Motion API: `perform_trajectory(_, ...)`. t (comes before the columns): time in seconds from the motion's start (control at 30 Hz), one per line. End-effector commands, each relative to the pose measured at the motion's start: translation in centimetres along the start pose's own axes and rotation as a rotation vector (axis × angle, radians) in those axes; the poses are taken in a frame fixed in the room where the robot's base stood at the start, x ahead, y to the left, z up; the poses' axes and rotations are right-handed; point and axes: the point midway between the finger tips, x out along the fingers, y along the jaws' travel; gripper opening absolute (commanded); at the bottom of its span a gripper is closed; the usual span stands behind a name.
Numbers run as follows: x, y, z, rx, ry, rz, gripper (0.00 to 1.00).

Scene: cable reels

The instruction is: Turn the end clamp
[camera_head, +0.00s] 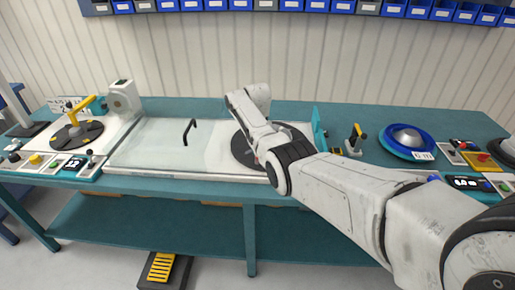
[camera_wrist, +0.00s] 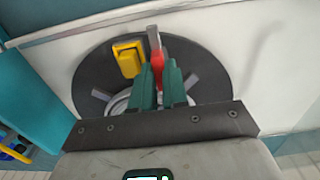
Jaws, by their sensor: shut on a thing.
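A dark round disc (camera_wrist: 205,62) lies on the white surface below my gripper. It also shows in the head view (camera_head: 240,152), partly hidden by my arm. A red piece with a grey end (camera_wrist: 156,47), apparently the end clamp, stands near the disc's middle. My gripper (camera_wrist: 159,72) has its green fingers closed on this red piece, over the disc. In the head view my wrist and arm hide the fingers and the red piece. A yellow block (camera_wrist: 128,58) sits on the disc just left of the fingers.
A clear cover with a black handle (camera_head: 188,131) lies left of the disc. Further left is another dark disc (camera_head: 76,135) with a yellow arm. At the right stand a small yellow-topped lever (camera_head: 355,140) and a blue reel (camera_head: 407,142). Blue bins line the wall.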

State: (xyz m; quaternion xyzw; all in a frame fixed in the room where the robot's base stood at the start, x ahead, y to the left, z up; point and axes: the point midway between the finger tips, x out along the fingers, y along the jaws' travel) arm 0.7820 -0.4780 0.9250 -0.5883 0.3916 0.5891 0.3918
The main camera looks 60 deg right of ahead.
Motion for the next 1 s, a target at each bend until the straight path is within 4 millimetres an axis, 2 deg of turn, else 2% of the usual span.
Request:
perform_trajectory(0.5,-0.14,-0.01,-0.11,0.021,0.004,-0.001,0.0)
perform_trajectory(0.53,-0.15,-0.01,-0.11,0.021,0.004,-0.001,0.15)
perform_trajectory(0.8,-0.08,0.0,-0.06,0.02,0.002,0.0,0.39)
perform_trajectory(1.0,-0.06,0.0,-0.04,0.019,0.001,0.0,0.39)
